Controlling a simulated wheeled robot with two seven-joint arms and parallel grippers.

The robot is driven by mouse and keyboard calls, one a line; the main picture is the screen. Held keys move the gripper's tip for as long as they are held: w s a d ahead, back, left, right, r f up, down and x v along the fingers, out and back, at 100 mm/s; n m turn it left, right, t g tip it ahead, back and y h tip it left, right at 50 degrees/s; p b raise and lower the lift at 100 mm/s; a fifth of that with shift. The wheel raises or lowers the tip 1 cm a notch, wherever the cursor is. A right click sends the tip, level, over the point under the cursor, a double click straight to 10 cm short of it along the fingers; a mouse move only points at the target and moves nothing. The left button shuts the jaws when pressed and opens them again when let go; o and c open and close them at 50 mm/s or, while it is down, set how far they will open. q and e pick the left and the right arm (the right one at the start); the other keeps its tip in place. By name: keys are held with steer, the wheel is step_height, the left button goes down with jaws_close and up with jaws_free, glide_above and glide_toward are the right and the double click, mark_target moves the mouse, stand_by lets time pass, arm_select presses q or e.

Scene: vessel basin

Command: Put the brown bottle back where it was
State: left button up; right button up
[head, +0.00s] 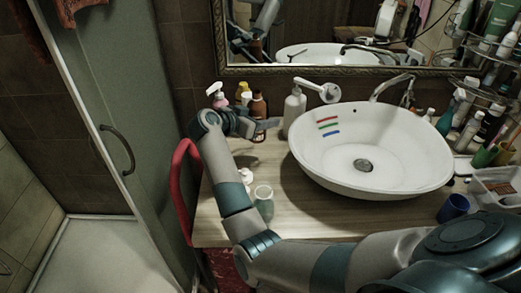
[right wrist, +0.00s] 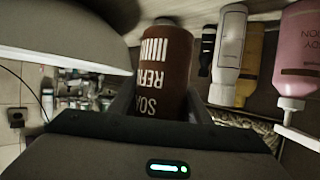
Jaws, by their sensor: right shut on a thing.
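The brown bottle (head: 258,105) is upright at the back left of the counter, in the head view. My right gripper (head: 262,125) is shut around its middle, with brown showing above and below the fingers. In the right wrist view the brown bottle (right wrist: 163,72), with white lettering, sits between the fingers of my right gripper (right wrist: 160,105). I cannot tell whether its base touches the counter. My left gripper is not in view.
A pink bottle (right wrist: 298,55) and a white bottle (right wrist: 228,55) stand close by. A white soap dispenser (head: 294,112) and the basin (head: 350,175) are to the right. A glass cup (head: 263,200) stands near the front edge, by my forearm.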

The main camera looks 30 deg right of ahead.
steer(key=shift+f+p, duration=0.45)
steer(key=shift+f, duration=2.2)
steer(key=shift+f+p, duration=0.3)
steer(key=shift+f, duration=1.6)
steer(key=shift+f, duration=0.1)
steer(key=o, duration=1.2)
